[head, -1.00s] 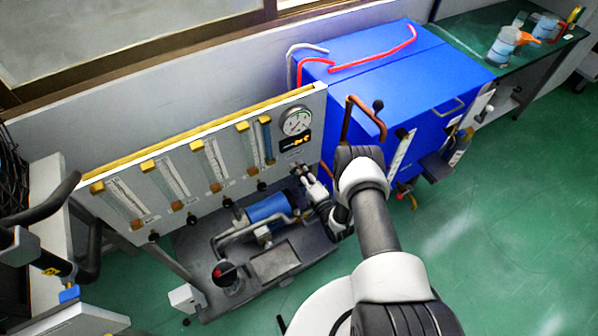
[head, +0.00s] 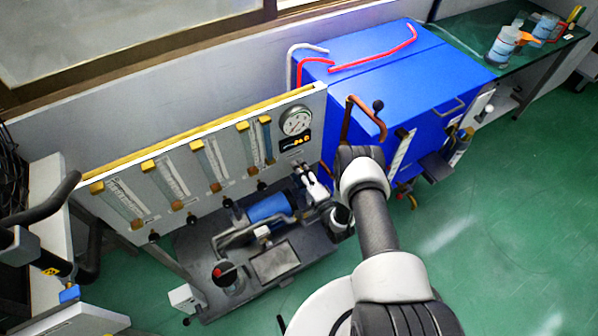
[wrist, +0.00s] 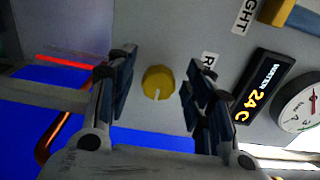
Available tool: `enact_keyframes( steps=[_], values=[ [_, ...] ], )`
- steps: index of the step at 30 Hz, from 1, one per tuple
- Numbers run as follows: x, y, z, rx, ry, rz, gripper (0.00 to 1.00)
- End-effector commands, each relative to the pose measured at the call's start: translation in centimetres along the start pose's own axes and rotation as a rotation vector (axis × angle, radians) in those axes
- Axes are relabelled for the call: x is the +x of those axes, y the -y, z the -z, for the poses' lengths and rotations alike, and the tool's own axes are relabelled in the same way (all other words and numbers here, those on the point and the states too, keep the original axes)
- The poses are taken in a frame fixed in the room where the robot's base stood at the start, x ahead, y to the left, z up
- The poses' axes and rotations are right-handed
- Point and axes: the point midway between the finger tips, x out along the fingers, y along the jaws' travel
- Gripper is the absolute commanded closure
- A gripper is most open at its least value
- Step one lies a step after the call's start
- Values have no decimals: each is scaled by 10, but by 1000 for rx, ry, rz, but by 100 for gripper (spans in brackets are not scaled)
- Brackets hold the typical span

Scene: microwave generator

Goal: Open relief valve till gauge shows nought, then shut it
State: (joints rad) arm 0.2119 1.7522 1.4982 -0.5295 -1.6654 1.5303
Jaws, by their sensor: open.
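A round yellow knob (wrist: 158,83) with a pale pointer line sits on the grey panel (wrist: 165,30) in the wrist view. A label starting with R is beside it, the rest hidden by a finger. My gripper (wrist: 158,68) is open, with one dark finger on each side of the knob and a visible gap to both. In the head view my gripper (head: 300,170) is at the panel's right end, below the round gauge (head: 296,121), and hides the knob. The gauge (wrist: 302,106) also shows at the wrist view's right edge, partly cut off; I cannot read its needle surely.
A lit display (wrist: 262,88) reads WATER 24 C beside the gauge. Several flow tubes (head: 207,165) line the panel to the left. A blue pump (head: 270,208) stands below. A blue cabinet (head: 400,75) and a brown pipe (head: 348,120) are close on the right.

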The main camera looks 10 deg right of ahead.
Motion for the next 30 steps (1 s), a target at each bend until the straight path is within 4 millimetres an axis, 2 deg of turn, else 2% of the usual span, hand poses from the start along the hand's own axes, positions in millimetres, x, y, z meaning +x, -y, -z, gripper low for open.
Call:
enact_keyframes(
  steps=[5, 12, 18, 22, 30],
  values=[
    [-26, -1, 1, 3, -4, -4, 52],
    [-79, -1, 2, 3, -7, -3, 52],
    [-108, -1, 1, 2, -4, -3, 52],
    [-116, 0, 0, 1, -3, -2, 52],
    [-117, 0, 0, 1, -1, -1, 52]
  ],
)
